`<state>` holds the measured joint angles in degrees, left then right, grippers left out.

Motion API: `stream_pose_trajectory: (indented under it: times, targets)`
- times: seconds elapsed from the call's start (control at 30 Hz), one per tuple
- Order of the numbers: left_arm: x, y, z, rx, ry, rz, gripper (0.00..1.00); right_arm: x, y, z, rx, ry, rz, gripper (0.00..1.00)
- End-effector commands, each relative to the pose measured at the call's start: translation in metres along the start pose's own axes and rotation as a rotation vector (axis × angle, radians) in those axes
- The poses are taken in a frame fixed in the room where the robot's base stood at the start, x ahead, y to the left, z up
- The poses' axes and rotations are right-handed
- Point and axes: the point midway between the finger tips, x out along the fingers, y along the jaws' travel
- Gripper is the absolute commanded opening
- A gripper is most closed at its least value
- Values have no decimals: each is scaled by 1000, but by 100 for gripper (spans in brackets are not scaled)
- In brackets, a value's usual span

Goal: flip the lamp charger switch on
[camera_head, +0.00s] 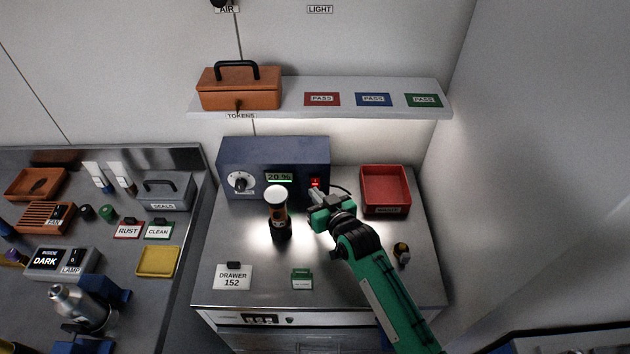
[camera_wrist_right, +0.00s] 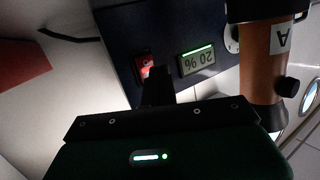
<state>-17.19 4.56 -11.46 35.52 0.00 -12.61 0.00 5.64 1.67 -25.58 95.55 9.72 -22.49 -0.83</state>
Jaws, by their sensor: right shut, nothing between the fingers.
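The lamp charger (camera_head: 272,150) is a dark blue box at the back of the cabinet top, with a dial and a display that reads 20 %. Its red lit switch (camera_head: 315,183) is on the right of the front face; it also shows in the right wrist view (camera_wrist_right: 143,64). An orange and black lamp (camera_head: 279,212) stands upright in front of the charger. My right gripper (camera_head: 315,195) is shut and empty, its tips just in front of and below the switch. In the right wrist view its fingers (camera_wrist_right: 155,80) overlap the switch's lower edge; contact cannot be told. My left gripper is not in view.
A red bin (camera_head: 384,190) stands right of the charger. A DRAWER 152 sign (camera_head: 233,277), a green tag (camera_head: 302,279) and a small dark and yellow object (camera_head: 402,253) are on the cabinet top. A shelf (camera_head: 350,88) hangs above. A cluttered bench (camera_head: 130,270) is at left.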

Motion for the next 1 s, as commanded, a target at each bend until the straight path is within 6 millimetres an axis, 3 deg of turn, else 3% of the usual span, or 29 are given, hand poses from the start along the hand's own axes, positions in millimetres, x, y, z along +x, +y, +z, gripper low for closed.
stream_pose_trajectory:
  times: [0.5, 1.0]
  targets:
    - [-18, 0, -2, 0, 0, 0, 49, -36, -20, 18, 1, -1, 0, 0]
    - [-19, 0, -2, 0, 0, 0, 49, -40, -21, 21, 0, 0, 0, 0]
